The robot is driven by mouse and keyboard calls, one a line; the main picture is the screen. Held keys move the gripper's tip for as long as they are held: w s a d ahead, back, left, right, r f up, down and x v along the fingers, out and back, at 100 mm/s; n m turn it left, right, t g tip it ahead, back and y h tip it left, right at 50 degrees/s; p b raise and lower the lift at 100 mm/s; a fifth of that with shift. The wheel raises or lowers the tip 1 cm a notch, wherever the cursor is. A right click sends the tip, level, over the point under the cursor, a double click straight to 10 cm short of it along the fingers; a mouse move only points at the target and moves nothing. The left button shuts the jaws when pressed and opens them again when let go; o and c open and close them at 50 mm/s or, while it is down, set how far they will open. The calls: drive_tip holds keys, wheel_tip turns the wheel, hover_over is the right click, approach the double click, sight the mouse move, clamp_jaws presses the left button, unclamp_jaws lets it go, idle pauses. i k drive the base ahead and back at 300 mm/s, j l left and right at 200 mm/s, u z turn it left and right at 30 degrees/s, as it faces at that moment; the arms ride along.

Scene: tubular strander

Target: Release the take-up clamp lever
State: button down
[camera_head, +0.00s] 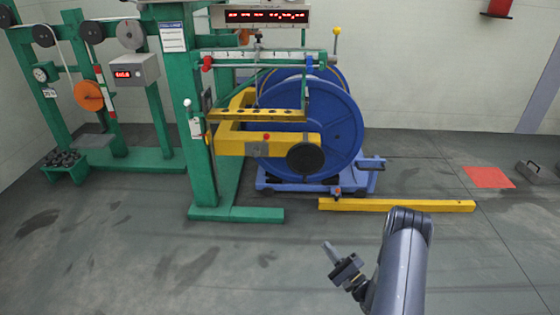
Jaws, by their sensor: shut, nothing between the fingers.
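The take-up is a large blue reel (325,125) in a blue wheeled cradle (300,182), with a yellow arm (232,141) in front of it. Several small levers show, and I cannot tell which is the clamp lever. One with a red knob (266,136) is on the yellow arm, beside a black disc (305,158). A small red-tipped part (337,190) is low on the cradle. A white-knobbed lever (187,103) is on the green post. My gripper (328,246) is shut and empty, over open floor in front of the take-up, apart from everything.
A yellow floor bar (397,205) lies between my gripper and the cradle's right side. The green frame foot (235,214) reaches forward at left. A red floor patch (488,177) and a grey tray (538,172) are at right. The foreground floor is clear.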

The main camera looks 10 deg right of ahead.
sight(256, 152)
drive_tip(key=i+j+z, duration=0.15)
drive_tip(key=i+j, duration=0.35)
drive_tip(key=i, duration=0.3)
drive_tip(key=i+j+z, duration=0.2)
drive_tip(key=i+j, duration=0.4)
drive_tip(key=i, duration=0.15)
